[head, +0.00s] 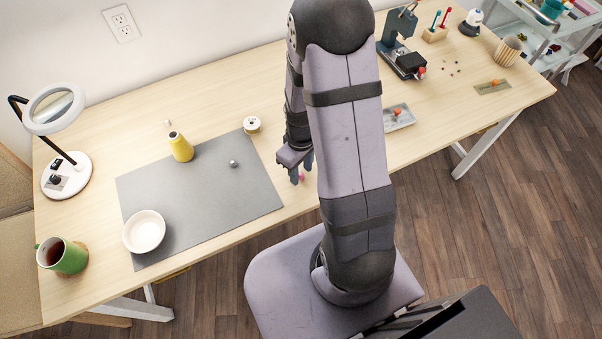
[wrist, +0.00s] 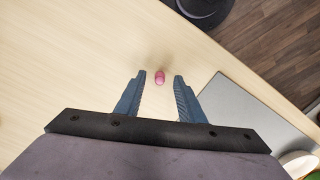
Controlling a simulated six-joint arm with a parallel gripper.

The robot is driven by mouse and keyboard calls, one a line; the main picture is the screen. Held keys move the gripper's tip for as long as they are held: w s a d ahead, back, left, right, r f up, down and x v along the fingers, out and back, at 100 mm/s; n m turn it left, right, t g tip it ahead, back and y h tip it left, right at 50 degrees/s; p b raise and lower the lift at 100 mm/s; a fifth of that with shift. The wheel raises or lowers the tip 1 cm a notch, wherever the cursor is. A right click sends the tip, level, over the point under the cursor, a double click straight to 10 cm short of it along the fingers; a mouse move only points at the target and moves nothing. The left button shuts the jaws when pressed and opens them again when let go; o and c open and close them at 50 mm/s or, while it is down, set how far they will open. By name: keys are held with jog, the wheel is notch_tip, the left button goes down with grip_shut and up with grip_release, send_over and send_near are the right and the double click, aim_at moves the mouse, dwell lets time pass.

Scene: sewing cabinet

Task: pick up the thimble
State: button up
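A small pink rounded piece, which looks like the thimble (wrist: 159,77), stands out on bare wood in the wrist view. In the head view it is a pink spot (head: 301,176) beside my fingers, partly hidden by them. My gripper (wrist: 159,84) is open, with its two blue-grey fingers spread to either side of the pink piece in the picture. There is a gap on both sides, and nothing is held. The gripper (head: 300,170) points down near the table's front edge. I cannot tell its exact height above the wood.
The grey mat (head: 204,205) lies left of the gripper, with a small silver piece (head: 234,163), a yellow bottle (head: 181,147) and a white bowl (head: 144,231). A white spool (head: 252,124) stands behind it. A small tray (head: 404,119) is to the right.

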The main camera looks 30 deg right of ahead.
aim_at(301, 173)
jog(key=shift+f, duration=0.25)
grip_shut()
jog(key=shift+r, duration=0.1)
dwell(0.5)
notch_tip(301, 173, up, 10)
dwell(0.7)
